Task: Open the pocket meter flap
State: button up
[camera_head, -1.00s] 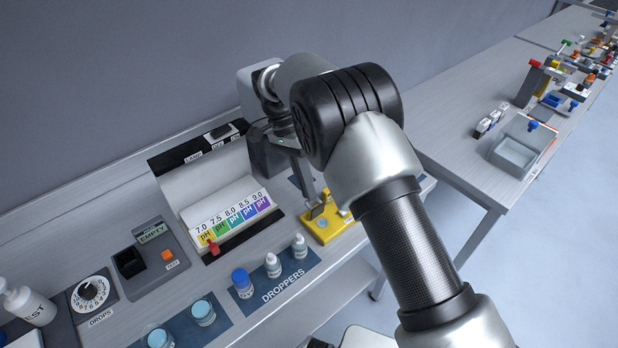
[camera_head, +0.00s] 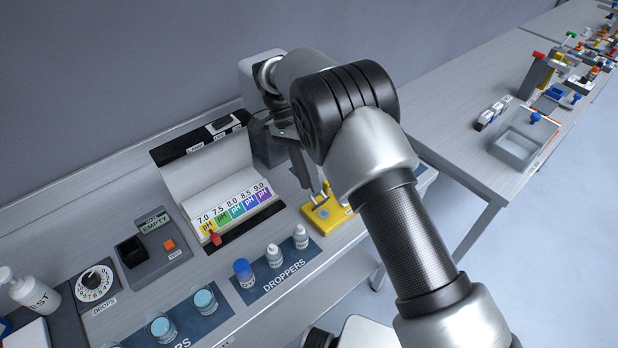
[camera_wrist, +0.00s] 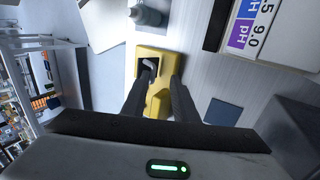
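The yellow pocket meter (camera_head: 324,218) lies on the bench just right of the dropper mat, below my gripper (camera_head: 319,192). In the wrist view the yellow meter (camera_wrist: 151,52) shows ahead of and between my two dark fingers (camera_wrist: 162,72). The fingers are apart, with yellow body visible between them. A small dark and pale part (camera_wrist: 150,64) on the meter sits at the left fingertip; I cannot tell whether they touch. Whether this part is the flap, and how far it stands open, is not clear. My arm and fingers hide part of the meter in the head view.
Small dropper bottles (camera_head: 301,237) stand left of the meter. The pH colour chart box (camera_head: 212,180) stands behind them. A grey unit with an orange button (camera_head: 169,245) is farther left. A second bench (camera_head: 470,125) with a grey tray (camera_head: 516,147) is at right.

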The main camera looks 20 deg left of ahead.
jog(key=v, duration=0.7)
jog(key=shift+r, duration=0.2)
jog(key=shift+r, duration=0.1)
notch_tip(320, 180, up, 11)
jog(key=s+d+t+y+b, duration=0.2)
jog(key=y+b, duration=0.1)
jog(key=b, duration=0.3)
jog(key=f+b, duration=0.1)
jog(key=f, duration=0.4)
jog(key=s+d+f, duration=0.1)
jog(key=f, duration=0.5)
jog(key=d+f+b, duration=0.1)
jog(key=f, duration=0.5)
jog(key=shift+s+d+b, duration=0.15)
jog(key=shift+d+b, duration=0.05)
jog(key=shift+b, duration=0.15)
grip_shut()
